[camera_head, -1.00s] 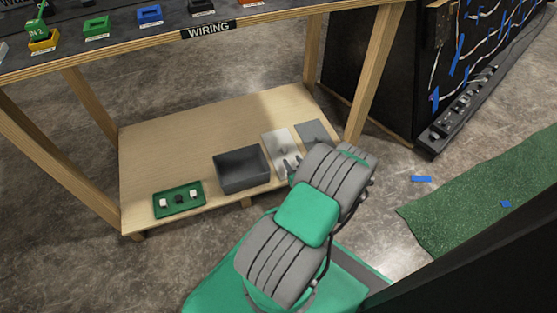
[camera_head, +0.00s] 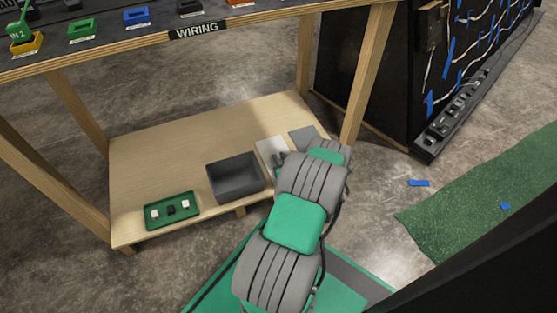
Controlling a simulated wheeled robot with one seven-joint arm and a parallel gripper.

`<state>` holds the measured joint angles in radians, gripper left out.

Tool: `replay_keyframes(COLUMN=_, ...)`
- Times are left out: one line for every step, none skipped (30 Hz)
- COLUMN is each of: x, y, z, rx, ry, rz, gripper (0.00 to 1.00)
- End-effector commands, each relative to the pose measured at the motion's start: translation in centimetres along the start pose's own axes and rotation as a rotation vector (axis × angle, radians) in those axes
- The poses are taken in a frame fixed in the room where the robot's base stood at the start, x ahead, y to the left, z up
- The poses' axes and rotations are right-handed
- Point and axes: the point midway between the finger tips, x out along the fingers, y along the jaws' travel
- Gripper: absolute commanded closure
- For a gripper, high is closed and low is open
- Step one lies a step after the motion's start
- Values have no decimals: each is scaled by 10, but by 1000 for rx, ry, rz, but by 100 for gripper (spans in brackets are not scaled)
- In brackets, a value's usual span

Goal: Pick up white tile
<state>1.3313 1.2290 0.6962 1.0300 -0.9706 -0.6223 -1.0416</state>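The white tile (camera_head: 268,147) is a flat pale square lying on the low wooden shelf, between the dark grey bin and a grey tile (camera_head: 305,135). Its right part is covered by my arm and gripper. My gripper (camera_head: 279,160) is at the end of my grey and green arm, over or beside the tile's near right side. Only small dark finger parts show. I cannot tell whether they touch the tile or how far apart they are.
A dark grey open bin (camera_head: 236,177) stands left of the tile. A green tray (camera_head: 171,210) with small white and black pieces lies farther left. The wiring tabletop (camera_head: 197,31) and its wooden legs frame the shelf. Bare shelf lies behind the bin.

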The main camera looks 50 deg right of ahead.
Motion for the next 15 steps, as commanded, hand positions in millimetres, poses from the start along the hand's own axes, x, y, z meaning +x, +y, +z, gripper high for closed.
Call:
replay_keyframes(x=0, y=0, z=0, rx=0, ry=0, rz=0, gripper=85)
replay_keyframes(x=0, y=0, z=0, rx=0, ry=0, rz=0, gripper=87)
replay_keyframes(x=0, y=0, z=0, rx=0, ry=0, rz=0, gripper=90)
replay_keyframes(x=0, y=0, z=0, rx=0, ry=0, rz=0, gripper=93)
replay_keyframes(x=0, y=0, z=0, rx=0, ry=0, rz=0, gripper=95)
replay_keyframes(x=0, y=0, z=0, rx=0, ry=0, rz=0, gripper=98)
replay_keyframes(x=0, y=0, z=0, rx=0, ry=0, rz=0, gripper=100)
replay_keyframes(x=0, y=0, z=0, rx=0, ry=0, rz=0, gripper=100)
replay_keyframes(x=0, y=0, z=0, rx=0, ry=0, rz=0, gripper=100)
replay_keyframes(x=0, y=0, z=0, rx=0, ry=0, rz=0, gripper=100)
replay_keyframes(x=0, y=0, z=0, rx=0, ry=0, rz=0, gripper=100)
replay_keyframes(x=0, y=0, z=0, rx=0, ry=0, rz=0, gripper=100)
replay_keyframes(x=0, y=0, z=0, rx=0, ry=0, rz=0, gripper=100)
replay_keyframes(x=0, y=0, z=0, rx=0, ry=0, rz=0, gripper=100)
replay_keyframes(x=0, y=0, z=0, rx=0, ry=0, rz=0, gripper=100)
